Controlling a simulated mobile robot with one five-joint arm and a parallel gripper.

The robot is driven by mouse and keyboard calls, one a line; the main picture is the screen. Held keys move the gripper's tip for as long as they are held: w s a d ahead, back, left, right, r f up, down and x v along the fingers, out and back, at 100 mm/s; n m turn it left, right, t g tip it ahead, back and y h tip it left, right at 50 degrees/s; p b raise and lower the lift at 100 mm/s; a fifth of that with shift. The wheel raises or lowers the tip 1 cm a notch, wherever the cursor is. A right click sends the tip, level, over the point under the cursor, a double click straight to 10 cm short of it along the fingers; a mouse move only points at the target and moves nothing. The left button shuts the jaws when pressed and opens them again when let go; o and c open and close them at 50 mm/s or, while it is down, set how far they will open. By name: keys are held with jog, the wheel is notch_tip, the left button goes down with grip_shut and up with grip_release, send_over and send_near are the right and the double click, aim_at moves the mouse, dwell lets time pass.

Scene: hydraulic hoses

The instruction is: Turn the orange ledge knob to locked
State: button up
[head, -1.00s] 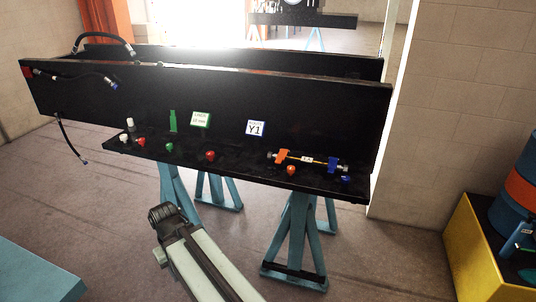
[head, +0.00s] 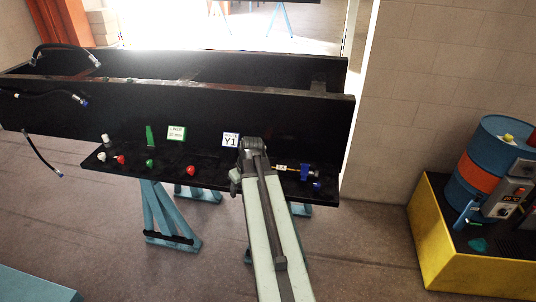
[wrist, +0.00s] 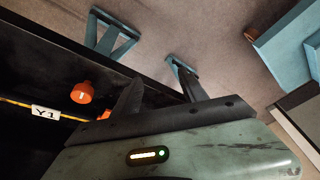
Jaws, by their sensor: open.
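The orange ledge knob (wrist: 82,92) shows in the wrist view as a round cap with a short pale mark on its face. It sits on the black ledge (head: 120,160), near its edge. My gripper (wrist: 157,82) is open, its two dark fingers apart with nothing between them. The knob is to the left of both fingers, outside the gap and apart from them. In the head view my arm hides the knob.
Red knobs (head: 191,170), a green knob (head: 149,163) and a white knob (head: 101,156) stand on the ledge to the left. Blue trestle legs (wrist: 112,38) stand below. A blue drum (head: 490,150) stands far right.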

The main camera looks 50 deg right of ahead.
jog(key=s+d+r+t+h+p, duration=0.1)
jog(key=s+d+r+p, duration=0.15)
jog(key=d, duration=0.35)
jog(key=s+d+r+p, duration=0.1)
jog(key=s+d+r, duration=0.25)
jog(key=d, duration=0.25)
jog(key=shift+m, duration=0.4)
jog(key=b+x, duration=0.7)
jog(key=b, duration=0.1)
jog(key=shift+w+f, duration=0.15)
jog(key=shift+w, duration=0.3)
